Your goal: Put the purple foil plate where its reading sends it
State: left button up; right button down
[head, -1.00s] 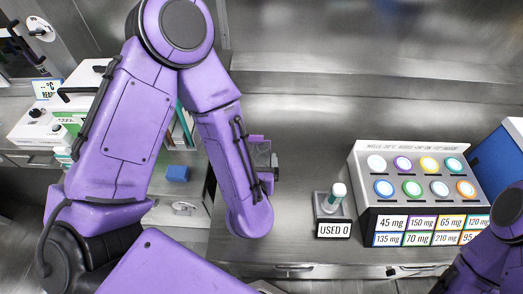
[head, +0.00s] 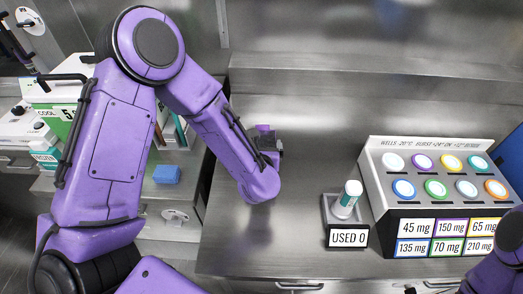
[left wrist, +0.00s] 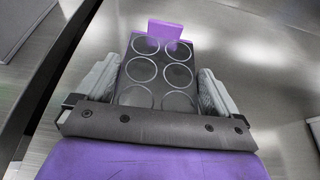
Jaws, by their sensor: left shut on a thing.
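The purple foil plate (left wrist: 158,72) is a dark slab with several round wells and a purple tab at its far end. In the left wrist view it lies between the two grey fingers of my left gripper (left wrist: 158,88), which is shut on it. In the head view my left gripper (head: 268,146) is partly hidden by my forearm, and the plate's purple tab (head: 264,128) shows just above it, over the steel bench. No reading is visible on the plate. My right gripper is outside the views; only part of my right arm shows at lower right.
A box (head: 448,150) with several coloured round wells and mg labels stands on the bench (head: 300,130) at right. A white-capped vial (head: 351,192) stands in a holder labelled "USED 0" (head: 347,237). A blue block (head: 167,174) lies at left. Bench behind the vial is clear.

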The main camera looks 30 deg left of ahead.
pick_arm(q)
jog(key=shift+w+f, duration=0.1)
jog(key=shift+f, duration=0.9)
jog(key=o, duration=0.8)
